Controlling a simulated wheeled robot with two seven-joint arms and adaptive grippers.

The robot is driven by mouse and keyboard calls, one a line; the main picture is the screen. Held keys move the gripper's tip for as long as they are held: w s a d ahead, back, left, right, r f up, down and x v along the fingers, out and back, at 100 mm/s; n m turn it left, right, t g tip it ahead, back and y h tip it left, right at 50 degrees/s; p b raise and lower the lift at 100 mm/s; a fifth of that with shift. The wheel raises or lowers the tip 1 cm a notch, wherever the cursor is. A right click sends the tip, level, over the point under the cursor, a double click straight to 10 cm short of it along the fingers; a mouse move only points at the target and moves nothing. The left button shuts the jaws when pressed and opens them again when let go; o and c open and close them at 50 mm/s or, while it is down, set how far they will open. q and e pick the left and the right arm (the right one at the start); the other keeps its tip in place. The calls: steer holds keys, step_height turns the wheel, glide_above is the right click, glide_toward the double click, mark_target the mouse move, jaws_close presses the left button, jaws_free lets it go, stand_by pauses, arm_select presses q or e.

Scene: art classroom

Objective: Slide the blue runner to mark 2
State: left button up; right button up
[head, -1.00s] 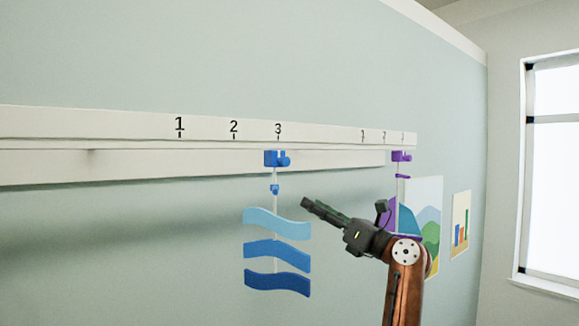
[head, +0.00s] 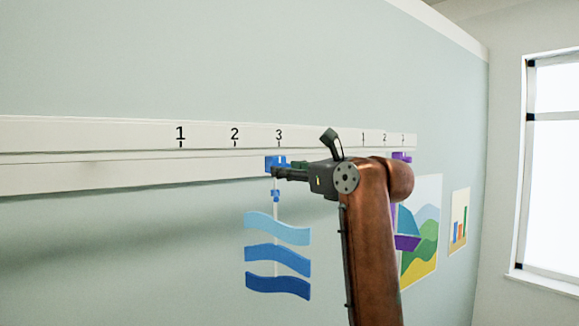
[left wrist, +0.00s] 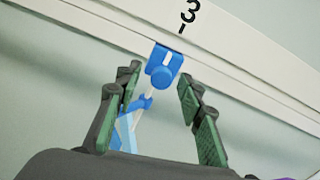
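The blue runner (head: 271,162) hangs on the white rail just under mark 3 (head: 279,136). It carries a rod with several wavy blue panels (head: 277,234). Mark 2 (head: 235,134) is on the rail to its left. My left gripper (head: 277,173) is up at the rail, its fingers partly overlapping the runner from the right. In the left wrist view, the left gripper (left wrist: 160,82) is open, one finger on each side of the runner's round blue knob (left wrist: 162,75), with gaps visible. My right gripper is not in view.
The white rail (head: 120,136) runs along the pale green wall, and its stretch left of the runner looks clear. A purple runner (head: 401,156) hangs farther right, partly behind my arm. Pictures (head: 459,223) hang on the wall beyond, near a window.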

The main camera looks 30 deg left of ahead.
arm_select(q)
steer(key=shift+w+a, duration=0.15)
jaws_close()
stand_by(0.4)
